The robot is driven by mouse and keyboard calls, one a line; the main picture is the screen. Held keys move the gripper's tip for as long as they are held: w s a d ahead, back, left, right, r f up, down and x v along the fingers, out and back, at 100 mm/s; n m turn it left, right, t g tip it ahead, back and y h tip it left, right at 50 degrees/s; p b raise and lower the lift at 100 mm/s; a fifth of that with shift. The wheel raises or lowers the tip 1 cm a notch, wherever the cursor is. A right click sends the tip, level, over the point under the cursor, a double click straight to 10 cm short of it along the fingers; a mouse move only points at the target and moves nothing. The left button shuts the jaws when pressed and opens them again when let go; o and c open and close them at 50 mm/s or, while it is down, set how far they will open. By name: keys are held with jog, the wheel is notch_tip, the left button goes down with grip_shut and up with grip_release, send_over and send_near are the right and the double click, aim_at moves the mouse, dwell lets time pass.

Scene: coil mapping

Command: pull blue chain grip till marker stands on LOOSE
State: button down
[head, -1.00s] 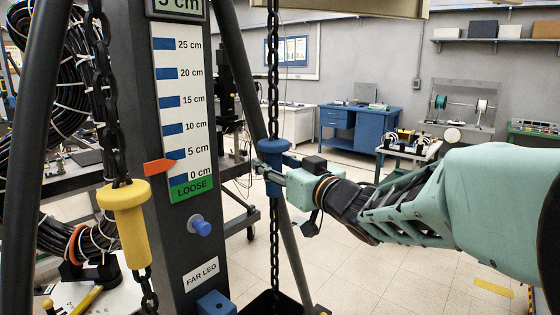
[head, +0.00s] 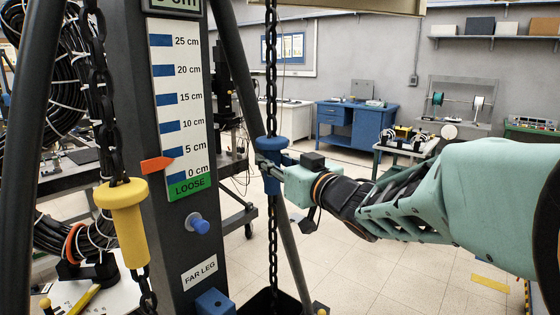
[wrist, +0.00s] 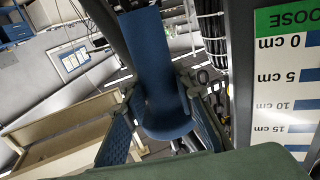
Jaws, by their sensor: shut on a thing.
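The blue chain grip (head: 272,148) hangs on the dark chain right of the post. My gripper (head: 270,170) is shut around it from the right. The orange marker (head: 157,164) points at the scale (head: 167,85) between 0 cm and 5 cm, above the green LOOSE field (head: 190,187). LOOSE also shows in the wrist view (wrist: 284,18), upside down; the marker does not show there.
A yellow grip (head: 127,222) hangs on a second chain at left. A blue knob (head: 201,227) sticks out of the post (head: 178,235) below the scale. A dark slanted leg (head: 282,230) passes close behind the gripped chain. Open floor (head: 390,270) lies at right.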

notch_tip(320, 180, down, 20)
jog(key=b, duration=1.5)
